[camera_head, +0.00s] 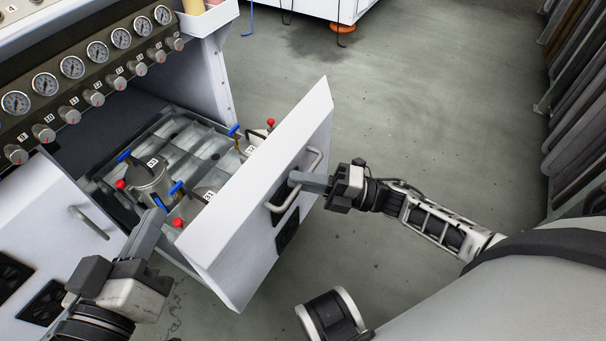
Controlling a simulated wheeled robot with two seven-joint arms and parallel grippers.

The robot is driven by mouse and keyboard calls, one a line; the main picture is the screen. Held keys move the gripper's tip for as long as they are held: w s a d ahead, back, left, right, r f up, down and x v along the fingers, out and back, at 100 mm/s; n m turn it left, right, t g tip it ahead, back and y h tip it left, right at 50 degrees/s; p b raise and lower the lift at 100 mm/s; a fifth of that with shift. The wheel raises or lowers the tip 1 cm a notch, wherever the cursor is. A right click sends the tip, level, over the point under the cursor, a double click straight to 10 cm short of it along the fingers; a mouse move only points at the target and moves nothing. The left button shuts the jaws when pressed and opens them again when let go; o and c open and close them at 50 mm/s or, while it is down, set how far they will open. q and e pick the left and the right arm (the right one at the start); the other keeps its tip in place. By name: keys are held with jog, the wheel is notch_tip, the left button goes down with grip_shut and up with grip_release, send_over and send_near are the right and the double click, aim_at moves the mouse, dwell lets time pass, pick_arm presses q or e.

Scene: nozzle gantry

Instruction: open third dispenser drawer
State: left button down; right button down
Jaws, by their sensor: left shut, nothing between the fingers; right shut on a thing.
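A white dispenser drawer (232,225) stands pulled out from the cabinet, its front panel tilted across the middle of the view. Its grey bar handle (315,160) is on the outer face. My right gripper (297,178) is shut on the handle, with its arm coming in from the right. Inside the drawer are metal canisters (150,182) with blue levers and red knobs. My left gripper (150,226) is shut and empty near the drawer's left side, in front of the canisters, and hides part of the interior.
A closed white drawer front (45,215) with its own handle (88,222) is at the left. A row of gauges (72,67) and knobs (94,97) runs along the cabinet above. The concrete floor (430,100) is clear to the right, up to dark racks (580,90).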

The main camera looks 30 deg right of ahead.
jog(key=c, duration=1.8)
grip_release()
pick_arm(q)
jog(key=shift+s+f+y, duration=0.1)
jog(key=shift+f+y, duration=0.1)
jog(key=shift+y, duration=0.1)
pick_arm(e)
jog(key=v, duration=1.6)
jog(key=shift+s+f, duration=0.1)
pick_arm(q)
jog(key=shift+r, duration=0.15)
